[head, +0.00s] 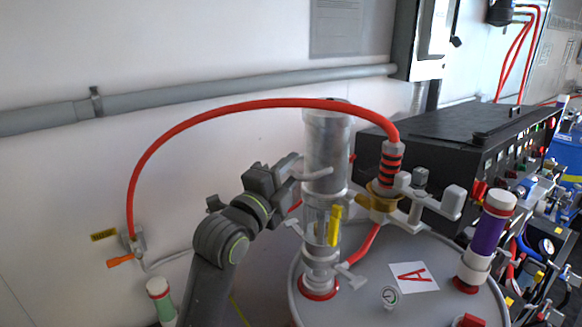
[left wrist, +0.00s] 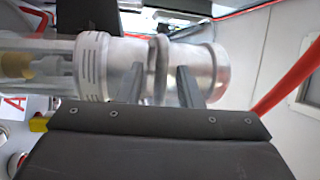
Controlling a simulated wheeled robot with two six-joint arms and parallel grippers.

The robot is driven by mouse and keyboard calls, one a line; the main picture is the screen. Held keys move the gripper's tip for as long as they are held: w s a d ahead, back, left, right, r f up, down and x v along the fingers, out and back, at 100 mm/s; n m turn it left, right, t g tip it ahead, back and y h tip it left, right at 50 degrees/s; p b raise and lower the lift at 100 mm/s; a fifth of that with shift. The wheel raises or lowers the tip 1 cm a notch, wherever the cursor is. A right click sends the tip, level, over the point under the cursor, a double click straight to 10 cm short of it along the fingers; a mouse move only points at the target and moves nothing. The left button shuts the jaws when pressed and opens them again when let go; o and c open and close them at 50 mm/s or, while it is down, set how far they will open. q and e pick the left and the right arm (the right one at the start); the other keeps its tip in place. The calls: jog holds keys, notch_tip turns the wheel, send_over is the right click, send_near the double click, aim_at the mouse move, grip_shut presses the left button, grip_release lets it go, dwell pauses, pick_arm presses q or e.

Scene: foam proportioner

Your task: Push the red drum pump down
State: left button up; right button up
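The drum pump is a silver cylinder (head: 326,140) above a clear section with a yellow part, standing upright on the grey drum top (head: 353,255) with a red base ring. A red letter A label (head: 414,277) lies on the drum. A pale grey handle (head: 316,174) crosses the cylinder. My left gripper (head: 291,172) is at the left side of the cylinder, level with this handle. In the left wrist view the cylinder (left wrist: 205,68) lies sideways. The two fingers of the left gripper (left wrist: 160,88) stand apart, with the handle ring (left wrist: 158,68) between them. My right gripper is out of view.
A red hose (head: 250,103) arches from the wall tap to a fitting right of the pump. A black control box (head: 460,150) stands behind. The wall is close behind the left arm.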

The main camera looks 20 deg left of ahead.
pick_arm(q)
jog(key=shift+w, duration=0.25)
jog(key=shift+d, duration=0.1)
grip_shut()
